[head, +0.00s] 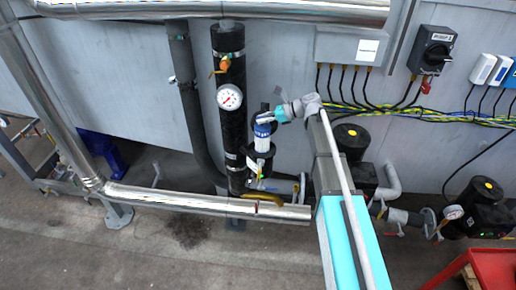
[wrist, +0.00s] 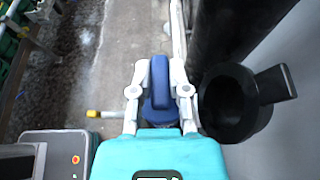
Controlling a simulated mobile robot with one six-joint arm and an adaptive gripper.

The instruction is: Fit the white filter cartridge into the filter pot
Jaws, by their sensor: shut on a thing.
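The white filter cartridge (head: 262,143), with a blue upper end, is upright in the head view, just left of my gripper (head: 272,116). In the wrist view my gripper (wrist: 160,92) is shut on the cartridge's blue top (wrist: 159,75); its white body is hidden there. The black filter pot (head: 261,162) is directly below the cartridge in the head view, beside the thick black pipe. I cannot tell whether the cartridge's lower end is above the pot's rim or inside it.
A black round cup-like part (wrist: 232,103) with a side tab is close right of my gripper. The thick black pipe (head: 232,130) carries a gauge (head: 229,97) and an orange-handled valve. A silver pipe (head: 200,201) runs in front, low down. Cables and pumps are to the right.

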